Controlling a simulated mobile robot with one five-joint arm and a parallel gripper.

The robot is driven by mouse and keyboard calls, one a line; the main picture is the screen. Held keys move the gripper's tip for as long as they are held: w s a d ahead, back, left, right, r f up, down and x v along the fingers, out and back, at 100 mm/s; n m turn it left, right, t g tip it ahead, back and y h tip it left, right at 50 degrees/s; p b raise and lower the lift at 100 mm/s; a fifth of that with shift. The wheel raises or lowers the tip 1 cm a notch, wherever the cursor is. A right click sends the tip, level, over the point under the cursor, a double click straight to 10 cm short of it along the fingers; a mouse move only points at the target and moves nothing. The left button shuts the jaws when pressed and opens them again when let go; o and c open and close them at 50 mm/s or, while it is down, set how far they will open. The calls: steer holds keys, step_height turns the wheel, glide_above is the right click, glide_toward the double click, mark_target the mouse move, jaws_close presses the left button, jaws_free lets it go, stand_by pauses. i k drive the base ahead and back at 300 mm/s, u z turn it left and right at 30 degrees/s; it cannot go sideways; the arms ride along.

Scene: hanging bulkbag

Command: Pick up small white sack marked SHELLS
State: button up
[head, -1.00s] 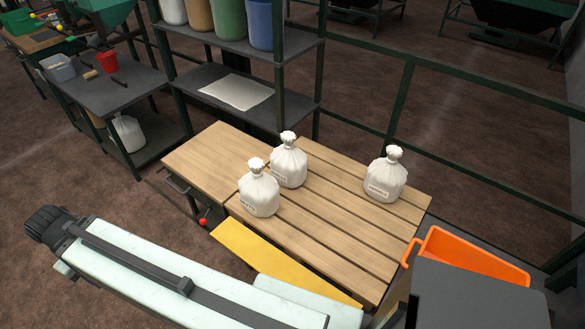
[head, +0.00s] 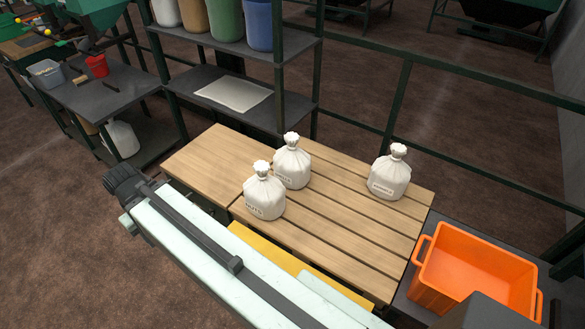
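Three small white tied sacks stand upright on a slatted wooden table (head: 330,240). One is at the front left (head: 264,193), one just behind it to the right (head: 292,163), and one apart at the right (head: 389,174). Each has a small label low on its side. The lettering is too small to tell surely which one reads SHELLS. My pale arm crosses the bottom of the view, in front of the table's near edge. Its fingers are not visible, so I cannot see what my gripper holds. No sack is visibly touched by the arm.
An orange crate (head: 470,270) stands right of the table on a dark surface. A dark shelf unit (head: 235,112) with coloured containers is behind. A green rail runs behind the table. A dark side bench (head: 115,88) at left holds a red cup (head: 97,66).

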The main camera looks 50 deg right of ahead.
mark_target(291, 165)
steer(key=z, duration=0.1)
steer(key=i, duration=0.95)
steer(key=u, duration=0.05)
